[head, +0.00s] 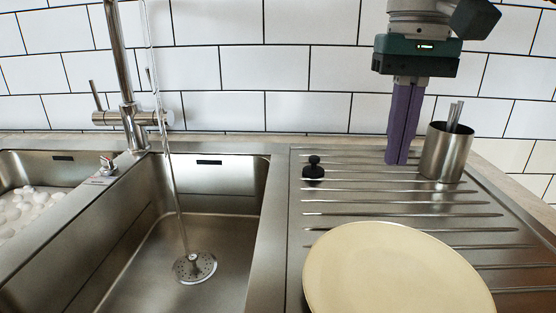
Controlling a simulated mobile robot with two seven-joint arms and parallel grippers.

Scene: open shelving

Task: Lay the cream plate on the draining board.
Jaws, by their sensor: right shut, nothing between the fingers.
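The cream plate (392,275) lies at the front of the ribbed steel draining board (320,212), its lower part cut off by the picture's bottom edge. It looks flat or nearly flat, and I cannot tell whether its whole underside touches the board. My right gripper (397,162) points down over the back of the board, behind the plate and apart from it. Its purple fingers are shut together with nothing between them. My left gripper is not in the head view.
A steel cup (447,152) with thin utensils stands just right of my right gripper. A black plug (314,168) sits on the board's back left. Water runs from the tap (128,100) into the sink basin (150,250).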

